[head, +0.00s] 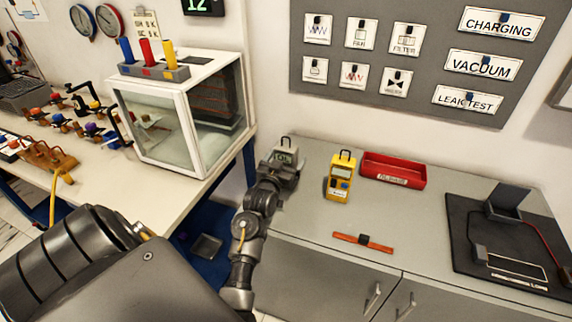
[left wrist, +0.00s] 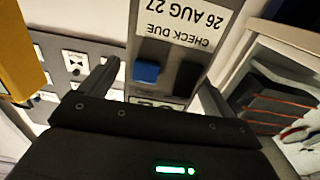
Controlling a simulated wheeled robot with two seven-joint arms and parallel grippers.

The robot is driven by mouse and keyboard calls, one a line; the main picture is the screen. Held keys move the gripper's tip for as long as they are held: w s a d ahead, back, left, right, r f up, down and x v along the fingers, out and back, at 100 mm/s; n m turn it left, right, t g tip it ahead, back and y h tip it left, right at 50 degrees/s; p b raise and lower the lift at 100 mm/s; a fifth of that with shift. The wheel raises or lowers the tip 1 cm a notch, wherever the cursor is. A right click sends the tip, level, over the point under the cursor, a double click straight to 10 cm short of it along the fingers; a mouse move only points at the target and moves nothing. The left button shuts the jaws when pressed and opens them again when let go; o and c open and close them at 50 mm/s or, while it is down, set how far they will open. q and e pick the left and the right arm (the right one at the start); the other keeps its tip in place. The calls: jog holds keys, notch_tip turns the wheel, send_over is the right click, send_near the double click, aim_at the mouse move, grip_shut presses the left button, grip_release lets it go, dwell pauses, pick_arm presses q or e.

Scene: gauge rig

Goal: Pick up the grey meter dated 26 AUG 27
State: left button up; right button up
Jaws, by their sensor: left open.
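The grey meter (head: 287,156) stands on the grey cabinet top at its left end, with a dark handle on top. In the left wrist view the grey meter (left wrist: 168,50) shows close and upside down, with a label reading CHECK DUE 26 AUG 27, a blue button and a black one. My left gripper (left wrist: 160,80) is open, with one finger on each side of the meter's body; I cannot tell whether they touch it. In the head view my left gripper (head: 272,172) is at the meter, partly hiding its lower part. My right gripper is not in view.
An orange strap (head: 363,243) lies in front. A black mat (head: 490,262) is at the right. A glass-fronted box (head: 160,125) stands on the left bench.

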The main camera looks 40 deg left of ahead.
pick_arm(q)
jog(key=shift+x, duration=1.05)
jog(key=c, duration=1.2)
jog(key=shift+c, duration=0.4)
jog(key=shift+r, duration=0.1)
